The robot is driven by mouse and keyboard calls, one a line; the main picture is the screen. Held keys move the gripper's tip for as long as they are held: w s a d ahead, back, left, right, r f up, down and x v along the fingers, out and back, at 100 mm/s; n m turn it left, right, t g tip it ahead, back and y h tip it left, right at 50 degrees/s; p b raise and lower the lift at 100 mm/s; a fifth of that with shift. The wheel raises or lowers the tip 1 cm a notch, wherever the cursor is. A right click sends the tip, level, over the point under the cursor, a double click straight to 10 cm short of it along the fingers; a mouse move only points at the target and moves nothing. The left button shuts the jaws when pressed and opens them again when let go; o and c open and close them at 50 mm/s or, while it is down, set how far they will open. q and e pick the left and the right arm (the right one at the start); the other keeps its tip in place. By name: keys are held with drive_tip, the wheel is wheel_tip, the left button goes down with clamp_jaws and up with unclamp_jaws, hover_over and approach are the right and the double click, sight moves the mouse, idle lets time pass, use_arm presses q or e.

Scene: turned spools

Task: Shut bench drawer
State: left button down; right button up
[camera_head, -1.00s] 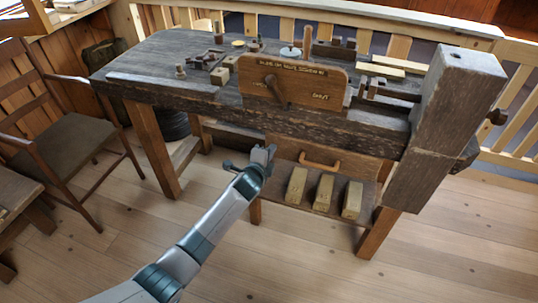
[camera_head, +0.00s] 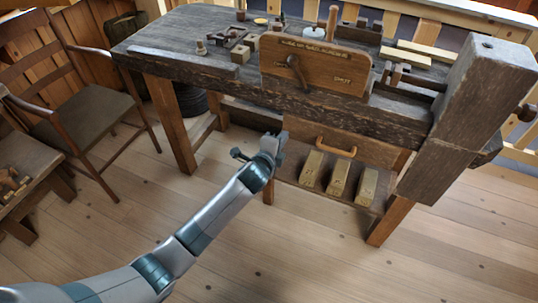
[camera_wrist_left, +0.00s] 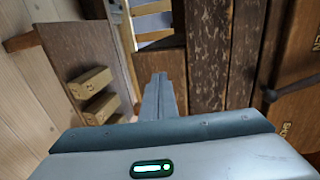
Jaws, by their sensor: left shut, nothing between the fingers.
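My left gripper (camera_head: 274,145) is in front of the bench, left of the handle, near the left end of the drawer front. Its fingers are shut and empty; they also show in the left wrist view (camera_wrist_left: 160,95), pointing at brown wood. Whether they touch it cannot be told. My right gripper is out of view.
The workbench (camera_head: 190,45) carries tools and a standing wooden board (camera_head: 315,70). A chair (camera_head: 85,112) stands at the left. The floor (camera_head: 300,250) in front is clear.

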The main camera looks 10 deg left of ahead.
use_arm(q)
drive_tip(key=v, duration=1.2)
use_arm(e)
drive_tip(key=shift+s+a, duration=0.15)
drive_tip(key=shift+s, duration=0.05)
use_arm(q)
drive_tip(key=shift+f, duration=0.1)
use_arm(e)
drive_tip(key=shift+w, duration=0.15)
